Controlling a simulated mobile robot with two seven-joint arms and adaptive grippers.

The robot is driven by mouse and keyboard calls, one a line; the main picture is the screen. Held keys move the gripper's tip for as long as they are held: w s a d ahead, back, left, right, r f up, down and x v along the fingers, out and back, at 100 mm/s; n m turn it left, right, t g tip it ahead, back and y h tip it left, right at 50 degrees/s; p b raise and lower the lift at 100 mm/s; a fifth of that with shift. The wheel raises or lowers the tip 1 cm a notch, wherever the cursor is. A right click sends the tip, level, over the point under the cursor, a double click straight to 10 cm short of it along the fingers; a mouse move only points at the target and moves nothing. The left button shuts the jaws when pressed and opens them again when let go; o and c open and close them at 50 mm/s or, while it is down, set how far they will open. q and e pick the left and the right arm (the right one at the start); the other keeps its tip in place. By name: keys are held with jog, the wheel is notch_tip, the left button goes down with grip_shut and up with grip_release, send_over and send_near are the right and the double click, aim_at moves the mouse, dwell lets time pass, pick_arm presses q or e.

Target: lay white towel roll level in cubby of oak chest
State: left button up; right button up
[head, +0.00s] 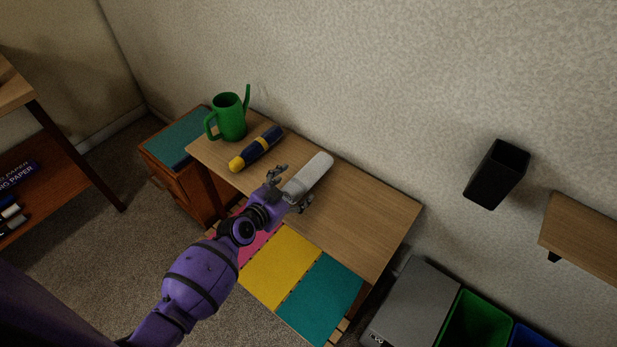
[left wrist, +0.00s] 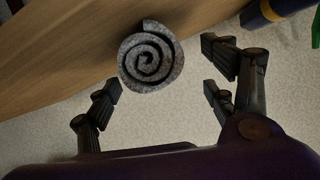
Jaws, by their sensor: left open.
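The white towel roll (head: 309,176) lies on its side on a light wooden top (head: 372,205). Its near end points at my left gripper (head: 290,191), which is open at that end. In the left wrist view the roll's end (left wrist: 150,57) shows as a grey spiral, ahead of the spread fingers of the left gripper (left wrist: 163,80) and apart from them. I cannot tell which piece is the oak chest, and no cubby opening shows clearly. My right gripper is not in view.
A green watering can (head: 229,120) and a dark blue and yellow cylinder (head: 258,148) stand and lie left of the roll. A brown cabinet (head: 173,178) is at the left. Yellow (head: 279,265) and teal (head: 322,298) panels lie in front. The top's right part is clear.

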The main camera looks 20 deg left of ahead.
aim_at(303, 182)
pick_arm(q)
jog(key=x, duration=0.4)
jog(key=shift+w+d+f+b, duration=0.15)
jog(key=shift+d+f+b, duration=0.15)
jog(key=c, duration=1.5)
jog(key=shift+o, duration=0.2)
jog(key=shift+r, duration=0.15)
